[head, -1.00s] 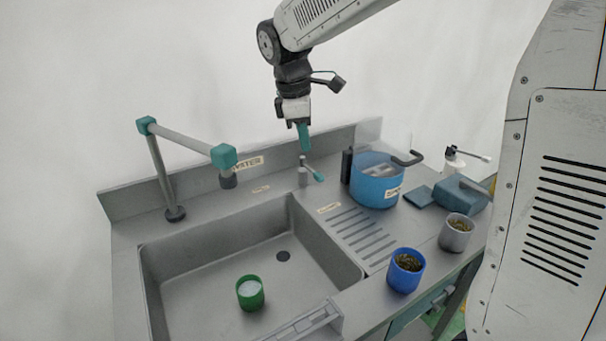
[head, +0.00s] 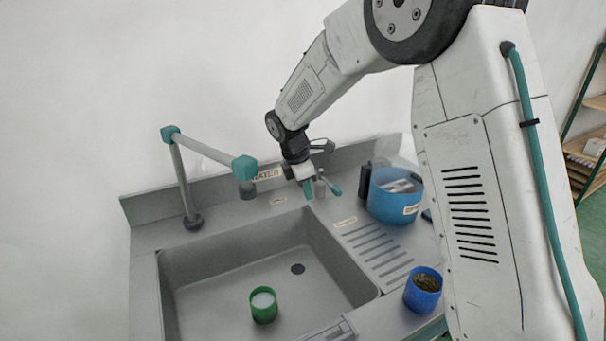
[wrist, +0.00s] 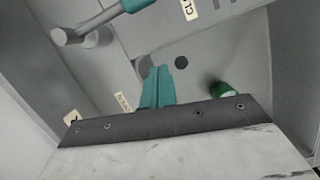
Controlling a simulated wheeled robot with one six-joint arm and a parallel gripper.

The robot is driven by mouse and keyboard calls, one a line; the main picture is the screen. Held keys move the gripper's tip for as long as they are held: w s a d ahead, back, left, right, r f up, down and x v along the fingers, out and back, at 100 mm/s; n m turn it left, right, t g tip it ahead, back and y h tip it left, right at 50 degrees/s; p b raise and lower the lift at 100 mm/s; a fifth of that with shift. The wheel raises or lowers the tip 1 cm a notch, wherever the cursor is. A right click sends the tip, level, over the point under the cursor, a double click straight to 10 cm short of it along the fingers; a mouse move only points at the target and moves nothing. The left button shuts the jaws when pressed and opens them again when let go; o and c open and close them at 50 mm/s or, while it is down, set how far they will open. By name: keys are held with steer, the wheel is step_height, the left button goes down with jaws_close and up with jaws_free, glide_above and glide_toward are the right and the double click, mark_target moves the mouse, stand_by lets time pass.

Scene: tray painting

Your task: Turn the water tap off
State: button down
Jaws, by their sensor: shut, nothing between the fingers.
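The water tap's lever (head: 333,187) is a grey rod with a teal grip on a short grey post behind the sink. It points right and toward the front in the head view. The lever (wrist: 95,24) also shows at the top left of the wrist view. My gripper (head: 308,192) points down just left of the tap post, its teal fingers shut and empty. In the wrist view the fingers (wrist: 158,86) are apart from the lever. The jointed spout (head: 246,178) stands over the sink's back left; I see no water stream from it.
The sink (head: 215,270) holds a green cup (head: 263,308) with pale contents. A blue pot (head: 393,205) stands right of the tap, close to the lever. A blue cup (head: 422,291) stands at the front right. The backsplash rises close behind the tap.

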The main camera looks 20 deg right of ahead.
mark_target(330, 185)
steer(key=shift+d, duration=2)
steer(key=shift+s+d+r+n, duration=0.1)
steer(key=shift+s+d+n, duration=0.05)
steer(key=shift+d+n, duration=0.3)
steer(key=shift+s+d+n, duration=0.1)
steer(key=shift+d+n, duration=0.15)
steer(key=shift+d, duration=0.4)
steer(key=shift+a, duration=0.1)
